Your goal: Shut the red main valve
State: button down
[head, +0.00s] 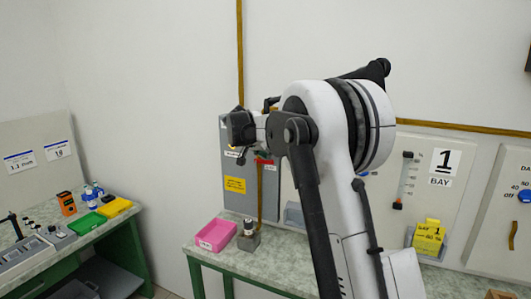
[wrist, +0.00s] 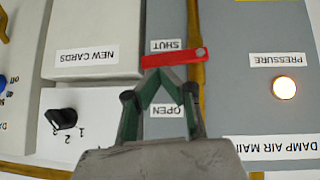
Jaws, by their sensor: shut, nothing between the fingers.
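The red main valve's handle (wrist: 174,58) lies nearly level across the picture in the wrist view, its right end at the upright brown pipe (wrist: 197,22). The view is upside down, with a SHUT label (wrist: 166,46) just above the handle and an OPEN label (wrist: 166,110) below it. My gripper (wrist: 160,73) is shut and empty, its fingertips together close below the handle. I cannot tell whether they touch it. In the head view the red handle (head: 264,161) shows small beside my arm, above the bench.
A grey panel with a lit pressure lamp (wrist: 284,88) is right of the pipe in the wrist view. A black selector knob (wrist: 64,119) is at left. On the bench stand a pink tray (head: 215,234) and a yellow card holder (head: 428,238).

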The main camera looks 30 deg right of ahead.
jog(key=shift+f, duration=0.1)
jog(key=shift+s+d+f+b, duration=0.1)
jog(key=shift+s+f+b, duration=0.15)
jog(key=shift+f+b, duration=0.65)
jog(key=shift+r, duration=0.4)
jog(key=s+a+r, duration=0.2)
jog(key=r, duration=0.4)
jog(key=s+a+r, duration=0.2)
jog(key=a+r, duration=0.1)
jog(key=r, duration=0.3)
jog(key=shift+s+a+r+p, duration=0.15)
jog(key=shift+s+p, duration=0.1)
jog(key=shift+p, duration=0.05)
